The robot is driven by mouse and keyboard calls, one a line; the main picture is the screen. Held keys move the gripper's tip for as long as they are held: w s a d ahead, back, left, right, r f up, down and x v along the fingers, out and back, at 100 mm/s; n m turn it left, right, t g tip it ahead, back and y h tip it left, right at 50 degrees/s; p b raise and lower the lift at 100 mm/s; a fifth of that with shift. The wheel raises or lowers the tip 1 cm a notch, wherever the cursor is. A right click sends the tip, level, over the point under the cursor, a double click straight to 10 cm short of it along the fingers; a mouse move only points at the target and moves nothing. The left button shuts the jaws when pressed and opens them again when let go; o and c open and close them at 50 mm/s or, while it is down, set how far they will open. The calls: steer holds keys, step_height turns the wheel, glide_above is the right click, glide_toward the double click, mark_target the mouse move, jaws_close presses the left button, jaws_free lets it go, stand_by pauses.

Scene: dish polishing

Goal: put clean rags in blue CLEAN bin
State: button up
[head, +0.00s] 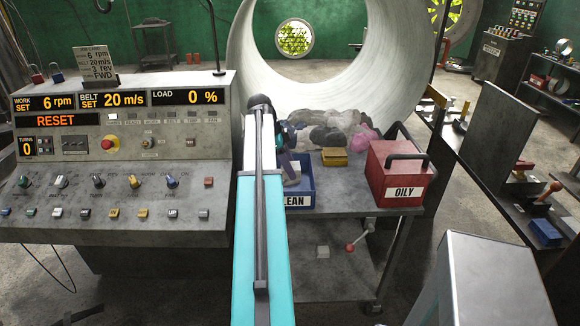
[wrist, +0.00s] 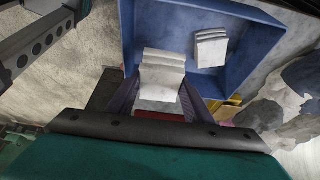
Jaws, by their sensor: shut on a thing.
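The blue CLEAN bin (head: 300,199) stands on the bench in the head view, its left part hidden behind my arm. In the wrist view the blue bin (wrist: 262,75) fills the upper middle. A folded pale grey rag (wrist: 163,66) sits between the fingers of my gripper (wrist: 161,92), which is shut on it over the bin. A second folded pale rag (wrist: 211,48) lies inside the bin, apart from the held one. In the head view a mixed pile of grey, dark and pink rags (head: 325,130) lies behind the bin.
A red OILY box (head: 402,178) with a dark handle stands right of the bin. A small yellow box (head: 334,157) sits between them. The control console (head: 115,165) is close on the left. A large pale ring (head: 250,60) rises behind the bench.

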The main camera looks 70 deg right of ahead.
steer(key=o, duration=1.1)
steer(key=shift+w+r, duration=0.1)
steer(key=shift+r, duration=0.05)
steer(key=shift+b+v, duration=0.35)
steer(key=shift+v, duration=0.6)
steer(key=b+v, duration=0.2)
steer(key=v, duration=0.9)
steer(key=shift+r+b, duration=0.3)
